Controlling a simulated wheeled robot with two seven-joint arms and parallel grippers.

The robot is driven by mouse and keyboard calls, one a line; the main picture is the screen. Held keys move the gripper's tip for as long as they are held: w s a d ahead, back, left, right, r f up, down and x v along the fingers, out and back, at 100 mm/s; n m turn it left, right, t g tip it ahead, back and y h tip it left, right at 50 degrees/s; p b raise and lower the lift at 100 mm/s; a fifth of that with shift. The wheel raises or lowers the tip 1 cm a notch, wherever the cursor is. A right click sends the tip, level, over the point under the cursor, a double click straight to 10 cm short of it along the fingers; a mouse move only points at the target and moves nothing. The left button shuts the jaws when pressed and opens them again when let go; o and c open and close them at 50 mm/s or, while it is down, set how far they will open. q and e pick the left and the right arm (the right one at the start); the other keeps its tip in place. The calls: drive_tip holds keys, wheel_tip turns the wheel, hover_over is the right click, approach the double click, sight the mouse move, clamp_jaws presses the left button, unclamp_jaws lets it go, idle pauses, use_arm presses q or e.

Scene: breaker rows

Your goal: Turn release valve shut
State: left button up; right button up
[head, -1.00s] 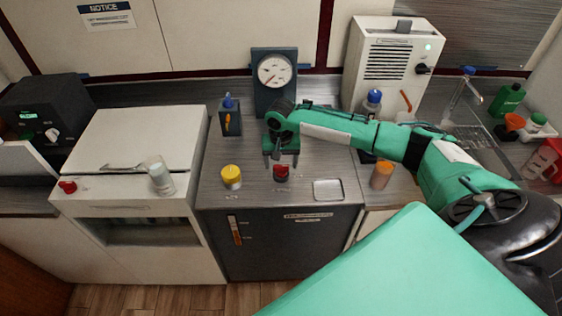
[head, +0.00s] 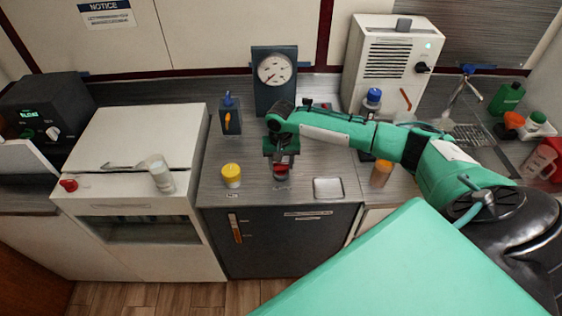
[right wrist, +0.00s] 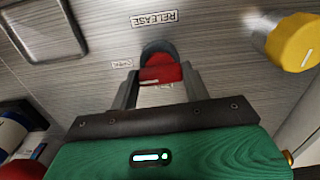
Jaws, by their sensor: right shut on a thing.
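The release valve is a red knob (head: 281,170) on the grey counter top near its front edge. In the right wrist view the red knob (right wrist: 161,75) sits below a RELEASE label (right wrist: 155,19), with a pale mark on its face. My right gripper (head: 281,165) points down over it, and in the right wrist view its two fingers (right wrist: 160,88) stand on either side of the knob, shut on it. The knob's lower part is hidden by the gripper. My left gripper is not in view.
A yellow knob (head: 231,176) is left of the red one, and a shallow metal tray (head: 328,188) is right of it. A round gauge (head: 274,71) stands behind. An orange-capped jar (head: 381,173) and a blue-capped bottle (head: 372,98) are to the right, near my forearm.

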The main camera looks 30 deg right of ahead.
drive_tip(key=n+p, duration=0.3)
drive_tip(key=shift+r, duration=0.25)
drive_tip(key=n+p, duration=0.1)
drive_tip(key=n, duration=0.2)
drive_tip(key=n+p, duration=0.1)
drive_tip(key=n, duration=0.1)
drive_tip(key=shift+f+n+p, duration=0.1)
drive_tip(key=shift+n+p, duration=0.2)
drive_tip(key=shift+n, duration=0.1)
drive_tip(key=n+p, duration=0.1)
drive_tip(key=n, duration=0.3)
drive_tip(key=shift+w+n, duration=0.1)
drive_tip(key=shift+n, duration=2.1)
drive_tip(key=o, duration=1)
drive_tip(key=shift+f, duration=0.1)
